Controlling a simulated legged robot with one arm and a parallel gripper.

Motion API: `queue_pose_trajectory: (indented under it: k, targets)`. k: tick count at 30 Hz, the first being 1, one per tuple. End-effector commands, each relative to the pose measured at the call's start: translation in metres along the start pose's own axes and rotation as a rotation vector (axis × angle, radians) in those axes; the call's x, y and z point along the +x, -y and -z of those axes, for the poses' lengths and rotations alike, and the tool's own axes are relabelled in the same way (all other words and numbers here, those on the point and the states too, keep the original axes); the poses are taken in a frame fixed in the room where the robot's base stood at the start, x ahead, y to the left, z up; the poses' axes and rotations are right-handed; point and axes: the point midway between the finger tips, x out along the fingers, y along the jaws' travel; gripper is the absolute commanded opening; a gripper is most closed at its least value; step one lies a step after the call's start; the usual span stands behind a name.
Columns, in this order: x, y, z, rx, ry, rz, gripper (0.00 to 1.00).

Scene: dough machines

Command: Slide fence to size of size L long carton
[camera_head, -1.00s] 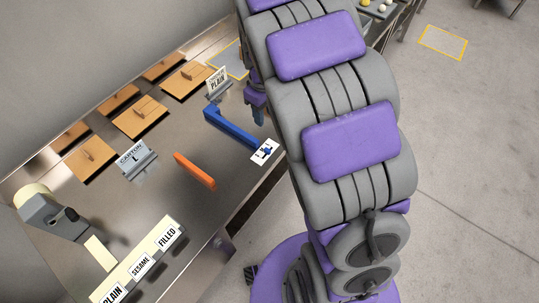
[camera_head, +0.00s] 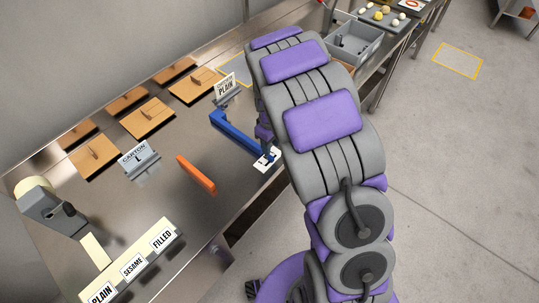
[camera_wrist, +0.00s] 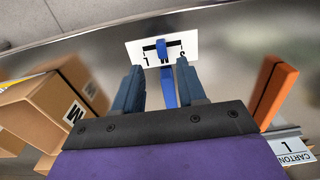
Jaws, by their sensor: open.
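The blue fence (camera_head: 235,135) lies on the steel bench in the head view, its near end at a white scale card (camera_head: 276,153). An orange bar (camera_head: 196,175) stands apart to its left; it also shows in the wrist view (camera_wrist: 277,92). In the wrist view my gripper (camera_wrist: 159,68) is open, with the fence's blue upright end (camera_wrist: 167,85) between its fingers. I cannot tell whether they touch. The scale card (camera_wrist: 137,52) beyond carries S, M and L; the blue part covers its middle. My arm hides the gripper in the head view.
A "CARTON L" sign (camera_head: 140,160) stands left of the fence, and a "CARTON PLAIN" sign (camera_head: 227,90) behind it. Cardboard cartons, one marked M (camera_wrist: 50,103), are at left in the wrist view. Wooden lids (camera_head: 148,118) line the back. Label blocks (camera_head: 130,265) sit in front.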

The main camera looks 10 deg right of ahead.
Motion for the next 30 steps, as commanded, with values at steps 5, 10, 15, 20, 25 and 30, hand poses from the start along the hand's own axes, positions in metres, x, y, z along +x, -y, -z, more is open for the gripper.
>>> queue_pose_trajectory:
  k: [5, 10, 15, 20, 25, 30]
  targets:
    - [0.034, 0.004, 0.001, -0.001, 0.007, -0.002, 0.4]
    - [0.05, 0.006, 0.003, -0.001, 0.006, -0.005, 0.4]
    - [0.056, 0.004, 0.002, 0.0, 0.003, -0.005, 0.4]
    - [0.056, 0.002, 0.001, 0.0, 0.001, -0.003, 0.4]
    - [0.056, 0.002, 0.001, 0.0, 0.002, -0.003, 0.31]
    - [0.056, 0.004, 0.002, 0.0, 0.003, -0.005, 0.15]
